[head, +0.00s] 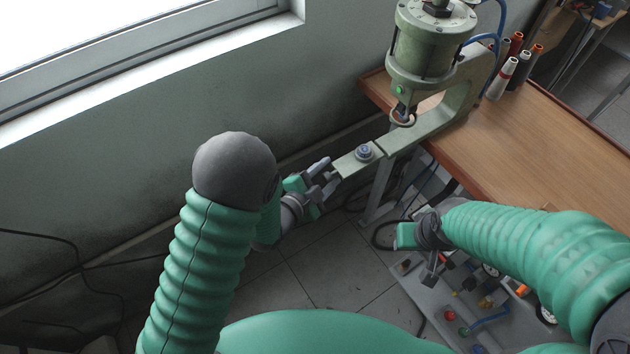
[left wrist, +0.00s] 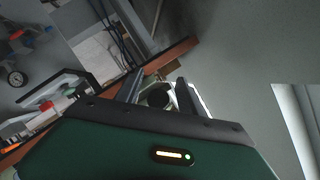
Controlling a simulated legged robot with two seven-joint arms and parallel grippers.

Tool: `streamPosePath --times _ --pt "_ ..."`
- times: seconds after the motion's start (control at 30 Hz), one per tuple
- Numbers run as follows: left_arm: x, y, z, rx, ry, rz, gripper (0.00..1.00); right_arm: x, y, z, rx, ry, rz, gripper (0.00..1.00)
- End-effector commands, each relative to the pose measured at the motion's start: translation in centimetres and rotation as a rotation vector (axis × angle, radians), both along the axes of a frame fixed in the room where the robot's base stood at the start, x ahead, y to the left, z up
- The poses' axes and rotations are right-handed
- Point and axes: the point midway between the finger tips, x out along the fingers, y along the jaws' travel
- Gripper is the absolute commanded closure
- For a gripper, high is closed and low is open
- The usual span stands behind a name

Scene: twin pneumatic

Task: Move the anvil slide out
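The anvil slide (head: 347,165) is a pale green bar projecting left from the green pneumatic press (head: 460,105). A round blue-grey anvil (head: 364,152) sits on it, left of the press head. My left gripper (head: 332,172) is at the slide's outer end, its two fingers apart. In the left wrist view, a dark round piece (left wrist: 158,97) shows between the fingers, with a gap beside it; I cannot tell whether they touch it. My right gripper (head: 432,268) hangs over the panel below the table, away from the slide; its fingertips are hard to make out.
The press stands on a wooden table (head: 540,140) with several thread spools (head: 505,70) behind it. A grey panel (head: 480,315) with coloured fittings, gauges and a blue tube lies below. A wall and window (head: 120,50) bound the left side.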

Motion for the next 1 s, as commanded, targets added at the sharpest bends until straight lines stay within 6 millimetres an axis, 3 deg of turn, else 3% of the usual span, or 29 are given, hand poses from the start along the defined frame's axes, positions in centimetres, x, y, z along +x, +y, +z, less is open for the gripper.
streamPosePath --times 0.27,0.3,0.4,0.57,0.7,0.83,1.0 --pt "-4.5 3.6 1.4 -0.005 0.001 0.004 0.54 0.0 0.0 -0.6 0.0 0.0 -0.001 0.64" --pt "-5.4 4.3 2.3 -0.004 0.006 0.003 0.54 0.0 0.0 1.0 0.0 0.001 -0.001 0.64" --pt "-7.0 5.6 3.2 -0.006 0.008 0.003 0.54 0.0 0.0 3.1 0.0 0.0 -0.001 0.64" --pt "-8.4 6.4 3.8 -0.005 0.009 0.001 0.54 0.0 0.0 7.0 0.0 0.0 0.0 0.64" --pt "-10.8 8.1 4.4 -0.005 0.012 0.003 0.54 0.0 0.0 10.1 0.0 0.0 -0.001 0.64" --pt "-12.5 9.2 4.6 -0.007 0.007 0.0 0.54 0.0 0.0 11.6 0.0 0.0 -0.001 0.64" --pt "-13.5 9.9 4.5 -0.01 0.002 0.0 0.54 0.0 0.0 12.1 0.0 0.0 -0.001 0.64"
